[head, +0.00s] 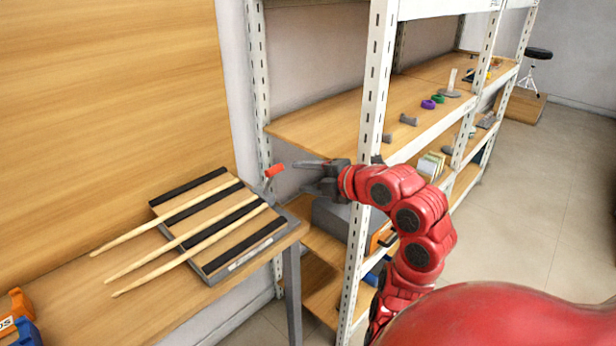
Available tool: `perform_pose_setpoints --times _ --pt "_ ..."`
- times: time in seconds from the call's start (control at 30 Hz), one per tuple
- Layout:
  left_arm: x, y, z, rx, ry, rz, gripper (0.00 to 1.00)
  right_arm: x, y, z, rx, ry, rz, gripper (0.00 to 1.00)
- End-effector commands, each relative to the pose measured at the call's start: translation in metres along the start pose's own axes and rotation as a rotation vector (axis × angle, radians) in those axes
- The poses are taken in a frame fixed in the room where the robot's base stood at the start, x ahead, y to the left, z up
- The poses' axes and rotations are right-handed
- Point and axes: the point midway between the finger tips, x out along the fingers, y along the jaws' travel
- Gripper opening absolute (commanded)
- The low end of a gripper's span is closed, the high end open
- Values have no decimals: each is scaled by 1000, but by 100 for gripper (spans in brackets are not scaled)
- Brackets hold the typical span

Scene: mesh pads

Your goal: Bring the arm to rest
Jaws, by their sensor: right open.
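My right arm (405,215) is red and reaches in from the lower right, bent upward and then to the left. My right gripper (299,176) is dark grey, open, with nothing seen between its fingers. It points left, in front of a white shelf post and near the right end of the board on the table. A small red-ended thing (274,171) shows just left of the fingertips; I cannot tell whether it touches them. My left gripper is not in view.
A board with black strips (221,256) lies on the wooden table (90,300), with several pale sticks (160,228) across it. Orange and blue items (18,318) sit at the lower left. White shelving (372,130) holds small objects close behind my arm. The floor (560,200) at right is clear.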

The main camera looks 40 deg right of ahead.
Motion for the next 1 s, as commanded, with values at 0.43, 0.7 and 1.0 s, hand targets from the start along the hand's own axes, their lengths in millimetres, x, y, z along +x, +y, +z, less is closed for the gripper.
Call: perform_pose_setpoints --times 0.43,0.7,1.0 --pt "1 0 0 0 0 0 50 -8 -1 0 0 1 -2 56" --pt "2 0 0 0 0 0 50 -6 1 -1 8 3 5 56" --pt "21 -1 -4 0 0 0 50 40 57 14 481 30 346 56"
